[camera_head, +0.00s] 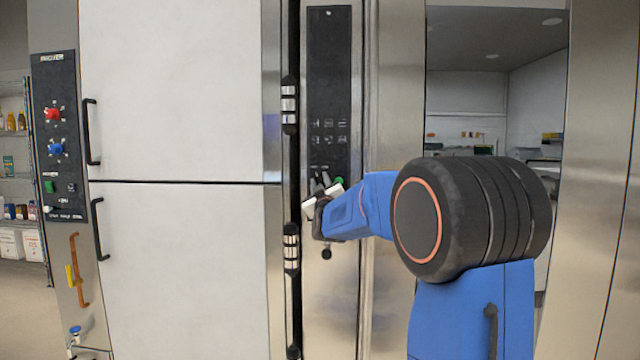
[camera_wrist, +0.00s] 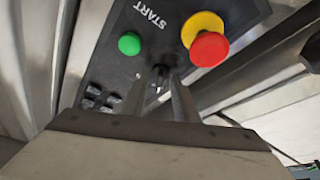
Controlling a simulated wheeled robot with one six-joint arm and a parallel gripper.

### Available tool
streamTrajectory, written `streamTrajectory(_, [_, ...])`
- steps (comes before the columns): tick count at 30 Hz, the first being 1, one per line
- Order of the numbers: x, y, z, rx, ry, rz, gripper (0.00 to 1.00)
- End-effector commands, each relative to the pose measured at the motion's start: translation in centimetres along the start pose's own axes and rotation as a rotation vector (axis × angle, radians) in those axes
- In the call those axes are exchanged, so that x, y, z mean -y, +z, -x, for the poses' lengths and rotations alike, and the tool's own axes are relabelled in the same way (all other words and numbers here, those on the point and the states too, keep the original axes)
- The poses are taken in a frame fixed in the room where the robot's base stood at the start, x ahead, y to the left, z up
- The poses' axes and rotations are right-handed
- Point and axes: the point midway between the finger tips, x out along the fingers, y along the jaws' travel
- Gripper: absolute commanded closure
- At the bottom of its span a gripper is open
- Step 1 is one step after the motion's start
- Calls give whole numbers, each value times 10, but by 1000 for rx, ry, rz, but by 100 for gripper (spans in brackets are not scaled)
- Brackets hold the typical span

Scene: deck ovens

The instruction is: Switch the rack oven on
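The rack oven's tall dark control panel (camera_head: 328,75) is on a steel column in the head view. Its lower end fills the top of the wrist view (camera_wrist: 112,62), with a START label, a green button (camera_wrist: 129,43) and a red mushroom button (camera_wrist: 208,46) on a yellow base. A small dark switch knob (camera_wrist: 160,72) sits between and below these buttons. My gripper (camera_head: 323,186) is at the panel's lower end in the head view. In the wrist view my gripper's (camera_wrist: 157,88) fingers are apart, one on each side of the knob; contact is not clear.
White oven doors (camera_head: 170,90) with black handles stand at the left, beside another panel (camera_head: 58,135) with red and blue knobs. A small black ball-ended part (camera_head: 326,253) is below my gripper. A recess with shelves is at the right, behind my arm.

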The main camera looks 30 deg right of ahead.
Motion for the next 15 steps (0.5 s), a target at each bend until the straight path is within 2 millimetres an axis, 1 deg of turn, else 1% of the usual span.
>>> streamTrajectory(3, [0, 0, 0, 0, 0, 0, 73])
streamTrajectory(5, [0, 0, 0, 0, 0, 0, 87])
streamTrajectory(6, [0, 0, 0, 0, 0, 0, 97])
streamTrajectory(7, [0, 0, 0, 0, 0, 0, 100])
streamTrajectory(15, [0, 0, 0, 0, 3, -8, 100])
